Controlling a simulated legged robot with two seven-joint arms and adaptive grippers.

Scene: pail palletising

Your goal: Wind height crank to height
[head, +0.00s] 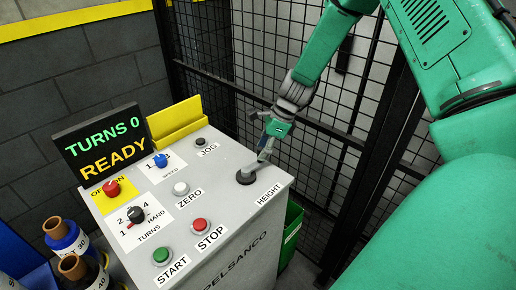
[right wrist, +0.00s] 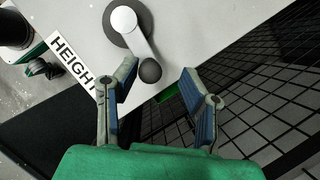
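The height crank (head: 246,177) is on the right part of the grey control panel's top, beside its HEIGHT label. In the right wrist view the crank (right wrist: 124,20) shows a round dark base, a pale arm and a dark ball knob (right wrist: 150,71). I cannot tell whether the left finger touches the knob. My left gripper is not in view.
The panel (head: 225,250) carries several buttons and knobs, and a display (head: 101,144) reading TURNS 0 and READY. A yellow holder (head: 175,122) stands at its back. Black mesh fencing (head: 330,150) is close behind my right arm. A green bin (head: 292,232) sits beside the panel.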

